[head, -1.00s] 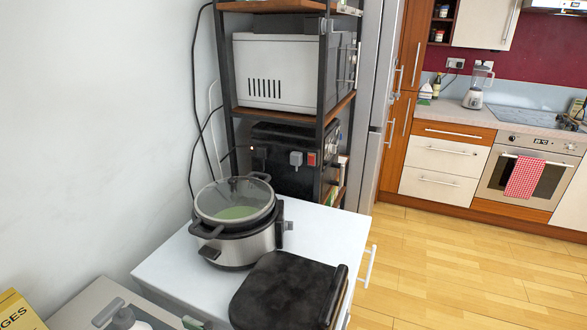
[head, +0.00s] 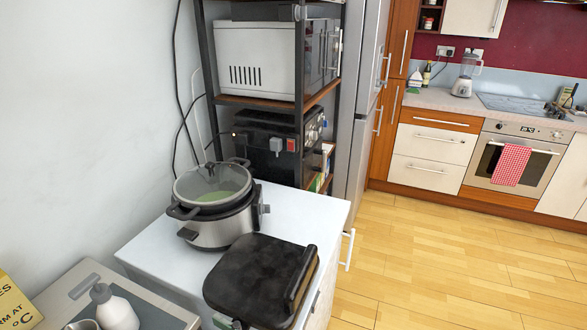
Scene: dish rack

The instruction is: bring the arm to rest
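My arm and my gripper do not show in the head view, so I cannot see how the arm is held or whether the gripper is open or shut. No dish rack shows either.
A white cabinet (head: 293,205) holds a slow cooker (head: 220,226) with a glass lid and a black grill (head: 258,280). Behind stands a shelf rack (head: 203,50) with a microwave (head: 262,62). A soap bottle (head: 113,308) is at the lower left. The wooden floor (head: 430,262) at right is clear.

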